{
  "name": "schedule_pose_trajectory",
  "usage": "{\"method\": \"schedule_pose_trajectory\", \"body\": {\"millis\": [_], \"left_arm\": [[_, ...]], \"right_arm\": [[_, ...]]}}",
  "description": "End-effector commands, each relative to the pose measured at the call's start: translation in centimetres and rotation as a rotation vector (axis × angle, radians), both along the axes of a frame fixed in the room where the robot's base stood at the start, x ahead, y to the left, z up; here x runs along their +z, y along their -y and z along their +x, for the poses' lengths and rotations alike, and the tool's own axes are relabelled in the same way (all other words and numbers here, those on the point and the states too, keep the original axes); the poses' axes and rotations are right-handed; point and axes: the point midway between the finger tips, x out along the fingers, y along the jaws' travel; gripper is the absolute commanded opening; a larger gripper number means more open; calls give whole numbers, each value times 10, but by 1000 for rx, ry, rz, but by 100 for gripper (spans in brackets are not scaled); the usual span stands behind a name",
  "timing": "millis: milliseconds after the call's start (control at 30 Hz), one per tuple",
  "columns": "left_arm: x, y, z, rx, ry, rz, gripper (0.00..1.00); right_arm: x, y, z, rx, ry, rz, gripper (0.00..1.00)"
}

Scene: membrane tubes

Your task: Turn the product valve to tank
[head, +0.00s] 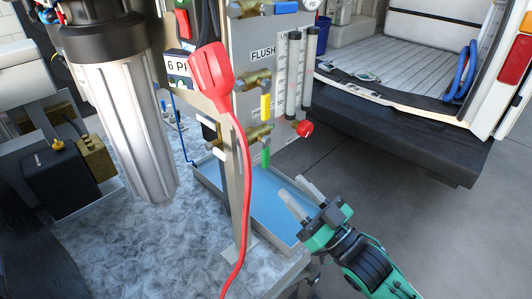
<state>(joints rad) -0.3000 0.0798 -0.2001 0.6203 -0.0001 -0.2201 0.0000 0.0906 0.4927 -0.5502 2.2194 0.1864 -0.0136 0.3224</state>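A grey upright panel (252,48) carries several brass valves with coloured handles. One valve has a yellow handle (265,106) hanging down. Below it is a valve with a green handle (266,157), also pointing down. A blue-handled valve (284,8) is at the top edge. A red round knob (305,128) sits below the clear flow tubes. I cannot read which valve is labelled product. My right gripper (290,186) is open and empty, below and right of the green handle, apart from it, over the blue tray. My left gripper is not in view.
A blue-floored tray (291,239) lies under the panel. A red plug (211,69) with a red cable (246,190) hangs in front of the panel's left side. A large silver filter housing (128,125) stands left. A van's open back (405,60) is behind right.

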Motion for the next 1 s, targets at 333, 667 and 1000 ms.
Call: {"method": "schedule_pose_trajectory", "body": {"millis": [333,667,1000], "left_arm": [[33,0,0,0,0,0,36],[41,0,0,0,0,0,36],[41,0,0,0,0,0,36]], "right_arm": [[32,-47,47,0,1,0,38],[38,-65,65,0,-1,-1,38],[38,-65,65,0,-1,-1,20]]}}
